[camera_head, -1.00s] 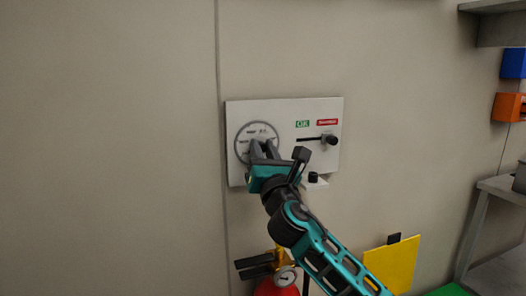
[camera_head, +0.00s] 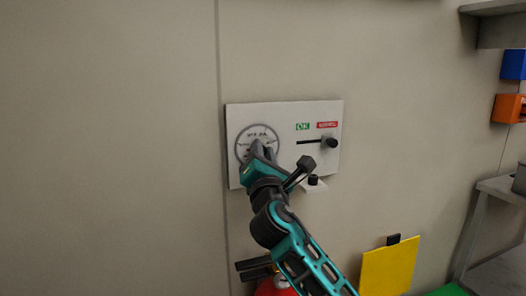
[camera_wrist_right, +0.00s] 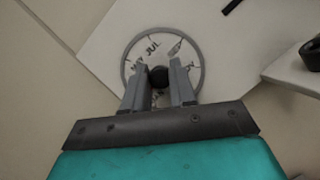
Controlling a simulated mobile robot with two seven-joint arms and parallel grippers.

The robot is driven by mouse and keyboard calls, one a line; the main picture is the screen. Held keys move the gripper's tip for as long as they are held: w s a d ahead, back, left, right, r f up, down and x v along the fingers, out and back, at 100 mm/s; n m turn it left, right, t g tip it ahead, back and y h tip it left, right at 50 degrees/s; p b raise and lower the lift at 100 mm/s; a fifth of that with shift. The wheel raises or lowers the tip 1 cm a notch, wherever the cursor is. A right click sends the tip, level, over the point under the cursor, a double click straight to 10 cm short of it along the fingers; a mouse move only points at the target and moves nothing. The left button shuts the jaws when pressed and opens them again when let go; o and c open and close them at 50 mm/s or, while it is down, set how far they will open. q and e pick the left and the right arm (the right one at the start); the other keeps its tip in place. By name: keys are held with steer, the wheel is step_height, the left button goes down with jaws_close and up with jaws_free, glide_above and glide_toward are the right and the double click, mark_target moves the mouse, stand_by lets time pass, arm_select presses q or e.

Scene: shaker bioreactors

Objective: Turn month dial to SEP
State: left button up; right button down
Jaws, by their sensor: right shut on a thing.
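The month dial (camera_head: 246,134) is a round grey-rimmed disc with month lettering on the left of a white wall panel (camera_head: 285,112). In the right wrist view the dial (camera_wrist_right: 152,42) shows "JUL" and "MAY" near its upper left; other labels are partly hidden or too small to read. My right gripper (camera_head: 258,149) is at the dial's centre, its two grey fingers shut on the dark dial knob (camera_wrist_right: 158,76), one finger on each side. The knob is hidden in the head view. My left gripper is not in view.
The panel also bears a green OK label (camera_head: 302,127), a red label (camera_head: 327,125) and a slider with a black knob (camera_head: 333,143). A small white ledge with a black knob (camera_head: 313,181) sits below. A yellow board (camera_head: 388,270) stands lower right.

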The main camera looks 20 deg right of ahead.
steer(key=shift+d+r+m+g+y+p, duration=0.1)
steer(key=shift+m+g+y+p, duration=1.15)
steer(key=shift+m, duration=3.7)
steer(key=shift+r+m+g+y+p, duration=0.1)
steer(key=shift+m+g+y+p, duration=1.15)
steer(key=shift+m, duration=3.65)
steer(key=shift+d+r+m+g+y+p, duration=0.1)
steer(key=shift+m+g+y+p, duration=1.15)
steer(key=shift+m, duration=3.7)
